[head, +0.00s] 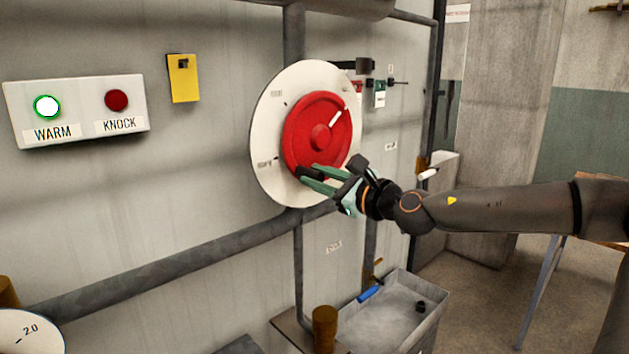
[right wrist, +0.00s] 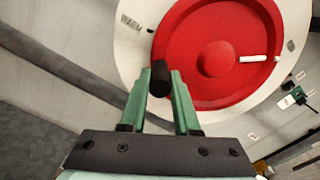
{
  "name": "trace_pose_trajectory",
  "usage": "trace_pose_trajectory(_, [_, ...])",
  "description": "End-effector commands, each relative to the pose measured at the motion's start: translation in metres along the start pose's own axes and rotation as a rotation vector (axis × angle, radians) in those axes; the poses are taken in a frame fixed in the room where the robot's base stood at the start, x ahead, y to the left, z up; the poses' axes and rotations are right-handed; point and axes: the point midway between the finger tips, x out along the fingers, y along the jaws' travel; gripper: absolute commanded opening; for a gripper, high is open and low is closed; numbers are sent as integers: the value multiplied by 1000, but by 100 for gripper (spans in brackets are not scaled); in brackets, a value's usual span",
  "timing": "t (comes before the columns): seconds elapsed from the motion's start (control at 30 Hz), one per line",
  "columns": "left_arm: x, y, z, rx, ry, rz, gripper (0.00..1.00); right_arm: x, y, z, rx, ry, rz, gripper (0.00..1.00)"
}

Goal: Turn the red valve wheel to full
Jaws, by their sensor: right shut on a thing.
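The red valve wheel (head: 301,133) is mounted on a round white dial plate (head: 268,112) on the wall. A white pointer mark (head: 336,117) on the wheel points to the upper right. My right gripper (head: 306,176) is at the wheel's lower rim, its green fingers shut on the wheel's black handle knob. In the right wrist view the black knob (right wrist: 160,78) stands between the fingertips, and the red wheel (right wrist: 190,45) fills the area behind. Dial lettering shows, one label reading "WARM" in the wrist view; others are too small to read. My left gripper is not in view.
A panel (head: 80,88) with a lit WARM button and a red KNOCK button is at the left. A yellow tag (head: 183,79) hangs beside it. Pipes (head: 190,262) run along the wall below the dial. A grey tray (head: 425,310) stands lower right.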

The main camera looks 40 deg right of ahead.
Motion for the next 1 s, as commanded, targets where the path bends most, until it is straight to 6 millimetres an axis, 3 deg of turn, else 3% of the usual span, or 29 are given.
trace_pose_trajectory(0.67, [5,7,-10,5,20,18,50,0,0,-8,-69,6,6,0])
trace_pose_trajectory(0.7, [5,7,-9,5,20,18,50,0,0,-8,-69,6,6,31])
trace_pose_trajectory(0.93, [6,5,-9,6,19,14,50,0,0,-7,-68,3,3,57])
trace_pose_trajectory(1.0, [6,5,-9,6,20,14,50,0,-1,-7,-68,2,2,59])
